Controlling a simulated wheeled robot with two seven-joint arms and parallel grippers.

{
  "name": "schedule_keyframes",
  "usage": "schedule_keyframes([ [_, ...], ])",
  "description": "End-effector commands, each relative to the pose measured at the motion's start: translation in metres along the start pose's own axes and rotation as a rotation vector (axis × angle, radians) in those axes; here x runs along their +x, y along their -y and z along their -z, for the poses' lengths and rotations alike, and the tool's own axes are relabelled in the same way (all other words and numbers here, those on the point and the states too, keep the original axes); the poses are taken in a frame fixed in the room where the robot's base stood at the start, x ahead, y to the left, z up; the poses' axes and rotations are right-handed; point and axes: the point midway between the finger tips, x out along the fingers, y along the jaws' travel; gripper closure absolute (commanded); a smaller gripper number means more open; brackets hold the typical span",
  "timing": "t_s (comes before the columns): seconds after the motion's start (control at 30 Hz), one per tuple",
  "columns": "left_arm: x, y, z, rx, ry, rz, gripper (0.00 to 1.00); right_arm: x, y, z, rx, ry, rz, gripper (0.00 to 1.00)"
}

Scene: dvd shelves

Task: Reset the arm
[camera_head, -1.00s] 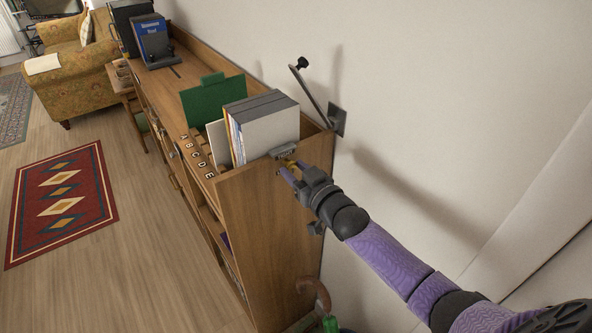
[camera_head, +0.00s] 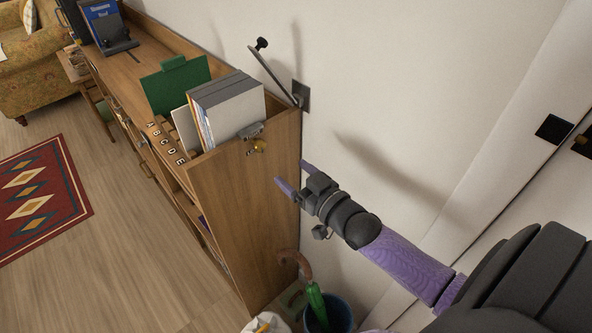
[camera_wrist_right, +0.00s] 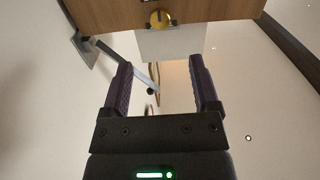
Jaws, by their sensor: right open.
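My right arm comes in from the right in the head view. Its gripper (camera_head: 292,175) is open and empty, beside the end panel of the wooden shelf (camera_head: 235,200) and apart from the small metal and brass fitting (camera_head: 257,146) near the panel's top. In the right wrist view, the two purple fingers (camera_wrist_right: 161,88) stand wide apart with nothing held between them. The brass fitting (camera_wrist_right: 160,19) shows beyond the fingertips on the wooden panel. My left gripper is not in view.
On the shelf top are a white and grey block of cases (camera_head: 228,106), a green divider (camera_head: 175,84) and letter tabs. A dark rod (camera_head: 273,74) slants from the wall plate. An umbrella (camera_head: 316,300) stands in a bin below. The floor at left, with a red rug (camera_head: 38,200), is open.

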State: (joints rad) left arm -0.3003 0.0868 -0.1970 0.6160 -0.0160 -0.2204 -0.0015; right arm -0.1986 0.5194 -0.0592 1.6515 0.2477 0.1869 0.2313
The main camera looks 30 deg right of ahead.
Motion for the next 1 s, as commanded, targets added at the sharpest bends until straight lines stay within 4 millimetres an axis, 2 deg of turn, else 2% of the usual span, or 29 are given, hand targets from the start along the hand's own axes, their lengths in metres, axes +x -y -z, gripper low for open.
schedule_keyframes([
  [0.43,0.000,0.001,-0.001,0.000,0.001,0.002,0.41,-0.002,0.000,-0.001,0.000,0.002,0.000,0.22],
  [0.5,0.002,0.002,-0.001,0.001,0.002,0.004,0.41,-0.004,-0.001,-0.015,0.000,0.035,-0.012,0.22],
  [0.57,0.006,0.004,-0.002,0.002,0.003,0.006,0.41,-0.011,-0.003,-0.045,-0.002,0.109,-0.034,0.22],
  [0.67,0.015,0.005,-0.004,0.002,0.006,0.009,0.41,-0.039,-0.001,-0.128,-0.009,0.327,-0.082,0.22],
  [0.7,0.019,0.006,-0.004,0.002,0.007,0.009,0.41,-0.056,0.002,-0.164,-0.013,0.430,-0.097,0.22],
  [0.77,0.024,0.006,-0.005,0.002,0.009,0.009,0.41,-0.085,0.011,-0.213,-0.020,0.579,-0.108,0.22],
  [0.8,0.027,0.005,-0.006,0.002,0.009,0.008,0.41,-0.107,0.019,-0.244,-0.023,0.680,-0.110,0.22],
  [0.87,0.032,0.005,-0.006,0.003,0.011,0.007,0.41,-0.144,0.033,-0.285,-0.031,0.831,-0.104,0.22],
  [0.9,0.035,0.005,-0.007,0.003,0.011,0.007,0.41,-0.172,0.044,-0.311,-0.036,0.933,-0.093,0.22],
  [0.97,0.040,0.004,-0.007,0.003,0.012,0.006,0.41,-0.213,0.062,-0.342,-0.043,1.079,-0.070,0.22],
  [1.0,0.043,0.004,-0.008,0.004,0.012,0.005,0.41,-0.240,0.075,-0.358,-0.049,1.168,-0.050,0.22],
])
